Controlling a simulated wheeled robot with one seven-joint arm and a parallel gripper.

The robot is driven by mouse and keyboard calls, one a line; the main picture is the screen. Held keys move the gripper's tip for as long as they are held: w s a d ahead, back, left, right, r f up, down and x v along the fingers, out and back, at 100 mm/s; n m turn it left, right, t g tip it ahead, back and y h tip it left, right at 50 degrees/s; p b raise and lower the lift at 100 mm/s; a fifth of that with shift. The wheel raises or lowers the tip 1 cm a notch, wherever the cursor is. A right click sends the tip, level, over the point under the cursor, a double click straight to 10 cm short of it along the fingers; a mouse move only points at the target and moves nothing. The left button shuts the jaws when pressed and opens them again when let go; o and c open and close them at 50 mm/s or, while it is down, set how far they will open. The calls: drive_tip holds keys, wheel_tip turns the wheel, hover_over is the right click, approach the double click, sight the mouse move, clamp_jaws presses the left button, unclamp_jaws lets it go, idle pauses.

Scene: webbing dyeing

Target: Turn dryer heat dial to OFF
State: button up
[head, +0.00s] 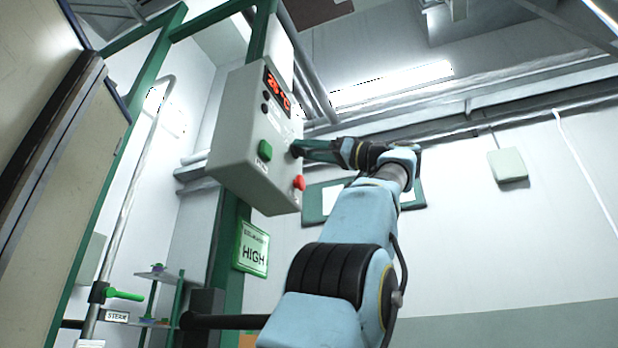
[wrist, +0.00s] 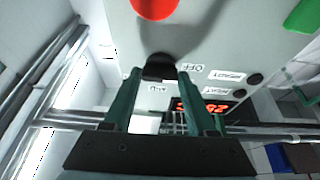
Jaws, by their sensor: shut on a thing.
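The grey dryer control box (head: 235,125) hangs on a green post in the head view. The black heat dial (wrist: 160,67) shows between my green fingertips in the wrist view, with an OFF label (wrist: 190,67) just beside it. My gripper (wrist: 160,76) is shut on the dial, one finger on each side; in the head view my gripper (head: 302,150) reaches the box's front face from the right. The fingers cover part of the dial, and I cannot tell which way its pointer faces.
A red button (head: 299,183) sits close to the dial, and a green button (head: 265,151) is farther left. A red digital display (head: 277,90) is at the top. A sign reading HIGH (head: 251,249) hangs below the box. A green-handled steam valve (head: 122,295) is at lower left.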

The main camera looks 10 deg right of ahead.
idle(0.4)
drive_tip(key=o, duration=1.4)
drive_tip(key=shift+c, duration=0.2)
drive_tip(key=v, duration=1)
drive_tip(key=shift+s+d+f, duration=0.15)
drive_tip(key=shift+d+f, duration=0.05)
drive_tip(key=shift+d, duration=0.15)
